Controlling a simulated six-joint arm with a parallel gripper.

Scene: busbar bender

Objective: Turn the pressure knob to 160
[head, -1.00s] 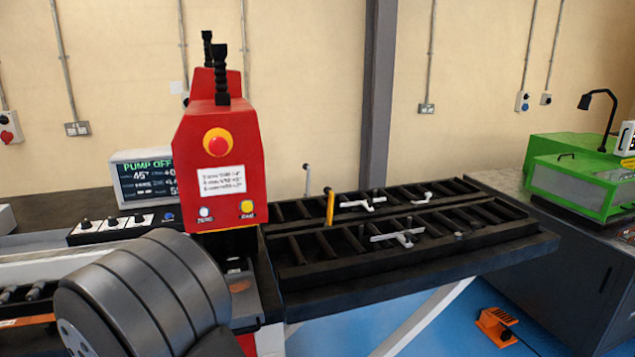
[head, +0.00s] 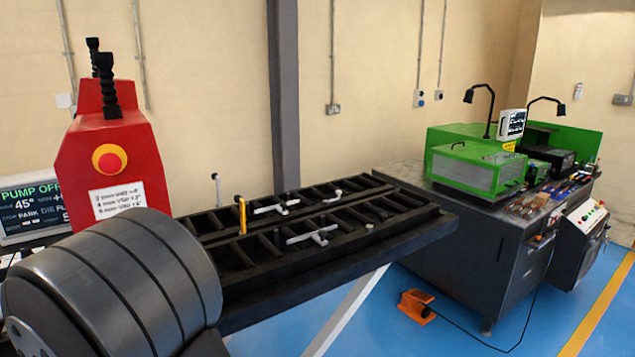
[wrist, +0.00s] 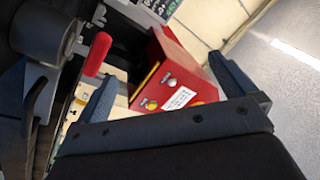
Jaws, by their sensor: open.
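My gripper (wrist: 160,72) shows only in the wrist view. Its two dark fingers are spread apart with nothing between them. Beyond them is the tilted red bender head (wrist: 178,68), with round buttons and a white label. The head (head: 105,175) stands at the left of the head view. The dark display (head: 30,208) beside it reads "PUMP OFF" and 45°, and is cut off by the frame's left edge. I cannot make out the pressure knob in either current view. My grey arm link covers the head's lower part and most of the area below the display.
A red-tipped handle (wrist: 97,55) is close to the left finger in the wrist view. A black roller table (head: 310,230) extends right of the head. A green-covered machine (head: 470,165) stands at the right. An orange pedal (head: 416,305) is on the blue floor.

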